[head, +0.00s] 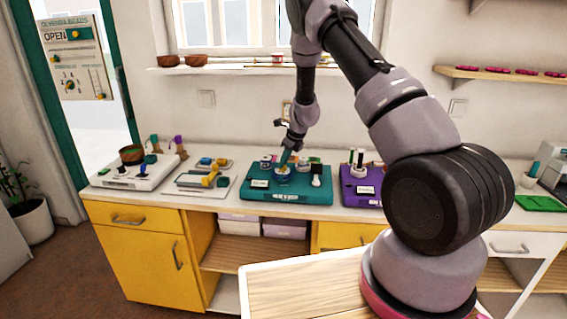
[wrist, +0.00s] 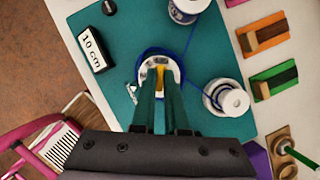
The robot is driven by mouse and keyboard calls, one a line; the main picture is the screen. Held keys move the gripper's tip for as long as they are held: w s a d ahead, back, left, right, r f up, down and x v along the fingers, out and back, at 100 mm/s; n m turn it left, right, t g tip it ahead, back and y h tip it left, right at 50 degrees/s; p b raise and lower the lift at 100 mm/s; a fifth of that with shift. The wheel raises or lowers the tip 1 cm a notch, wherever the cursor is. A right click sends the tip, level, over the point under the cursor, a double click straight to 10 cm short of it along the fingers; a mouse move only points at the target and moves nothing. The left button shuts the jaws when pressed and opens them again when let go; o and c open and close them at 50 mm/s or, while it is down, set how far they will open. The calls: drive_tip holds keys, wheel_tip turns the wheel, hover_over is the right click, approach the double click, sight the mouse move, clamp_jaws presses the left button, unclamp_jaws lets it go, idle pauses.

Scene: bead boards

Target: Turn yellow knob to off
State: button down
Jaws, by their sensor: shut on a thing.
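A yellow knob (wrist: 160,72) shows between my fingertips in the wrist view. It sits over a round white base (wrist: 143,69) with a blue rim, on the teal board (wrist: 134,30). My gripper (wrist: 161,84) reaches down from above and is shut on the knob; its teal fingers hide part of it. In the head view my gripper (head: 284,164) is at the left-middle part of the teal board (head: 300,198), and the knob is very small there. I cannot read any off mark or which way the knob points.
White spools with blue cord (wrist: 234,101) stand close on the right and behind the knob. In the head view a purple board (head: 349,199) is to the right and a white board (head: 185,187) to the left.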

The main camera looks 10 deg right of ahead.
drive_tip(key=n+g, duration=0.1)
drive_tip(key=n, duration=0.1)
drive_tip(key=n+y, duration=0.1)
drive_tip(key=n, duration=0.2)
drive_tip(key=shift+w+d+n+g, duration=0.15)
drive_tip(key=shift+n+g, duration=0.15)
drive_tip(key=shift+g, duration=0.1)
drive_tip(key=n+g, duration=0.1)
drive_tip(key=n, duration=0.2)
drive_tip(key=n+g, duration=0.1)
drive_tip(key=n, duration=0.2)
drive_tip(key=shift+w, duration=0.2)
drive_tip(key=n+g, duration=0.1)
drive_tip(key=n, duration=0.2)
drive_tip(key=n+g, duration=0.1)
drive_tip(key=n, duration=0.2)
drive_tip(key=shift+w+n+h, duration=0.1)
drive_tip(key=shift+n+h, duration=0.2)
drive_tip(key=shift+h, duration=0.1)
drive_tip(key=n+h, duration=0.1)
drive_tip(key=n, duration=0.1)
drive_tip(key=n+g, duration=0.1)
drive_tip(key=n, duration=0.2)
drive_tip(key=shift+w+a+g+h, duration=0.1)
drive_tip(key=shift+a+g+h, duration=0.1)
drive_tip(key=shift+g+h, duration=0.15)
drive_tip(key=shift+n, duration=0.4)
drive_tip(key=c, duration=0.9)
unclamp_jaws()
drive_tip(key=shift+c, duration=0.2)
